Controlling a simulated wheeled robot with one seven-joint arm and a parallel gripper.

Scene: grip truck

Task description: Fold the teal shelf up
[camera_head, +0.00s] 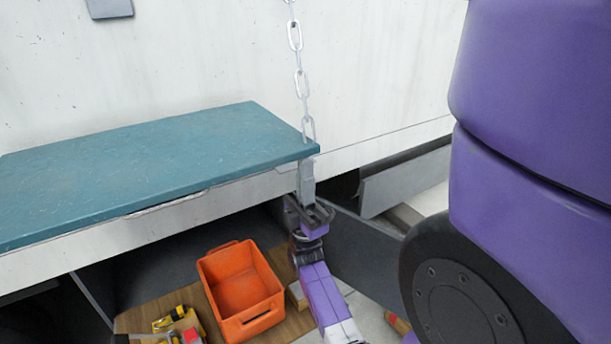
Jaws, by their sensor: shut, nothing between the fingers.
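The teal shelf (160,165) juts out flat from the white truck side, at the left and middle of the head view. A metal chain (299,82) runs from above down to its right corner. My gripper (306,172) is shut and empty, pointing up just below that right corner. Its fingertips are close under the shelf's edge; I cannot tell whether they touch it. Part of the shelf runs out of view at the left.
Below the shelf, an orange crate (266,311) stands on a wooden floor beside yellow tools (172,318). The white truck wall (190,60) rises behind. Purple bodywork of mine fills the right side. A grey panel (350,248) lies right of my gripper.

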